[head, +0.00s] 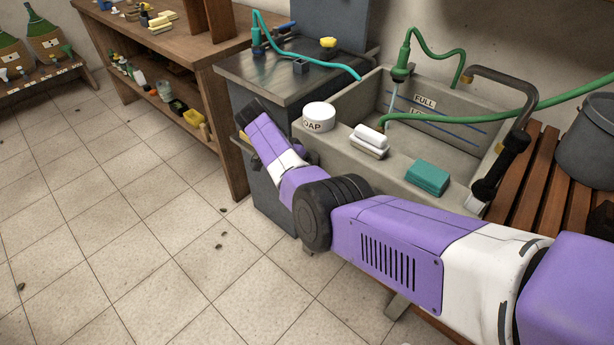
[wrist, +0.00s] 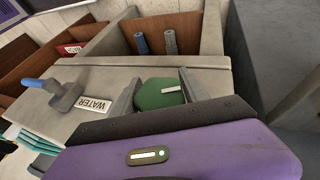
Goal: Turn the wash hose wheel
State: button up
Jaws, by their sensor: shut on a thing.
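In the wrist view, a green six-sided wheel (wrist: 158,94) with a small white mark sits on a grey panel, beside a plate reading WATER (wrist: 92,104). My gripper (wrist: 160,88) has one grey finger on each side of the wheel and is shut on it. The purple hand hides the near part of the wheel. A green hose (head: 500,108) runs over the stone sink (head: 440,118).
A blue-handled lever (wrist: 62,94) stands left of the WATER plate. A soap tub (head: 319,117), a white bar (head: 370,136) and a teal block (head: 428,177) sit on the sink's front edge. A wooden shelf unit (head: 225,140) stands left; the tiled floor is mostly clear.

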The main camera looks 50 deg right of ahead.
jog(key=shift+s+f, duration=0.15)
jog(key=o, duration=1.4)
jog(key=shift+c, duration=0.2)
jog(key=v, duration=0.8)
